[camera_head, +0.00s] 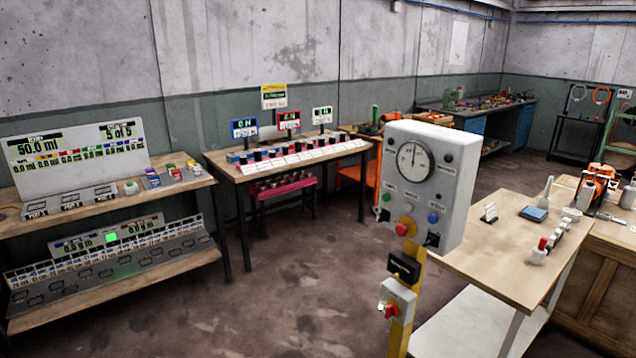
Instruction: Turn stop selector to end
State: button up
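A light grey control box (455,195) stands in the right middle of the head view. My gripper is not in view.
A yellow post (402,335) carries the boxes. A wooden table (500,260) with small items stands behind at right. Benches with displays (95,225) and switch rows (290,165) line the left and back. The floor (270,290) left of the post is clear.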

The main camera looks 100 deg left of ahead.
aim_at(431, 240)
jog(key=u, duration=2.95)
jog(key=i, duration=0.9)
jog(key=u, duration=1.95)
